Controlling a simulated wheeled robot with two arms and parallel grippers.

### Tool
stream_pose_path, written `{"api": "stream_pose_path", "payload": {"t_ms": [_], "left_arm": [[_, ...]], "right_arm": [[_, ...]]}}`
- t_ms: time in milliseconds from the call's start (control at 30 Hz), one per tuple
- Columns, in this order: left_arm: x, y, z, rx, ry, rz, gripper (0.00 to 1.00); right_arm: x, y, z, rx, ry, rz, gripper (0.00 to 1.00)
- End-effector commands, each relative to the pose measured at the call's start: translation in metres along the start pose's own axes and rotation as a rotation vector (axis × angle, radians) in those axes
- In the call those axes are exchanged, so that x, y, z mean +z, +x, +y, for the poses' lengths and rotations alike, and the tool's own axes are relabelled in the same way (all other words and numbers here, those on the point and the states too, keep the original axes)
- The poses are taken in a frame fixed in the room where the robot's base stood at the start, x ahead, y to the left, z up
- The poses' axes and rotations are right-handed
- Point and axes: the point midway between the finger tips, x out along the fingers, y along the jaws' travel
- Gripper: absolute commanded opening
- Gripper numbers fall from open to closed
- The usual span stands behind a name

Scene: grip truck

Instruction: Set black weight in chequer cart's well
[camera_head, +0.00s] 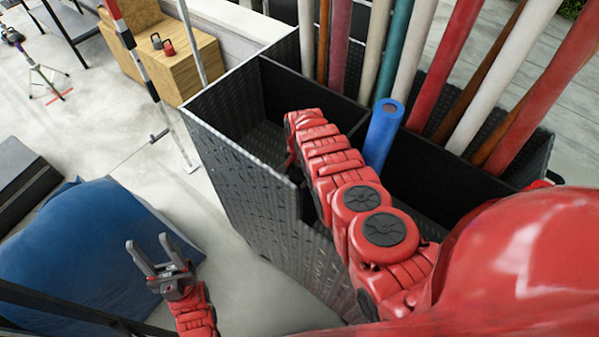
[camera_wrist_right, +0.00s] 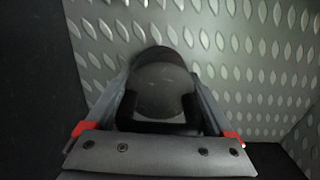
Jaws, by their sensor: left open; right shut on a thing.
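The black weight (camera_wrist_right: 160,75) is a dark, rounded piece with a handle, seen from above in the right wrist view. My right gripper (camera_wrist_right: 160,102) is shut on it, with one finger on each side. Chequered metal plate lies behind the weight; I cannot tell whether the weight touches it. The chequer cart (camera_head: 262,190) is a dark, open-topped box with raised-pattern walls. My right arm reaches over its near side, with its end at the left well (camera_head: 262,140). In the head view the arm hides the held weight. My left gripper (camera_head: 156,264) is open and empty, left of the cart.
Several coloured rolls and poles stand in the cart's back and right compartments; a blue tube (camera_head: 382,135) is close to my right arm. A wooden box (camera_head: 155,68) with small black and red weights stands behind. A blue covered heap (camera_head: 85,245) lies left.

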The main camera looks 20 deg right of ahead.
Motion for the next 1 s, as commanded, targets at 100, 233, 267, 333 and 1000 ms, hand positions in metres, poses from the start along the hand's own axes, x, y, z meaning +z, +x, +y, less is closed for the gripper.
{"api": "stream_pose_path", "payload": {"t_ms": [100, 233, 267, 333, 1000], "left_arm": [[0.000, 0.001, 0.000, 0.000, 0.000, 0.000, 0.50], [0.000, 0.000, 0.000, 0.000, 0.000, 0.000, 0.50], [0.000, 0.000, 0.000, 0.000, 0.000, 0.000, 0.50], [0.000, -0.003, 0.000, 0.000, 0.000, 0.000, 0.50], [-0.001, 0.006, 0.000, 0.000, 0.000, 0.000, 0.50]], "right_arm": [[-0.002, -0.003, -0.002, -0.006, 0.001, 0.004, 0.00], [-0.002, -0.003, -0.003, -0.006, 0.001, 0.004, 0.00], [-0.002, -0.002, -0.003, -0.006, 0.001, 0.004, 0.00], [-0.002, 0.000, -0.003, -0.006, 0.001, 0.004, 0.00], [-0.003, -0.023, -0.002, -0.002, 0.002, 0.005, 1.00]]}}
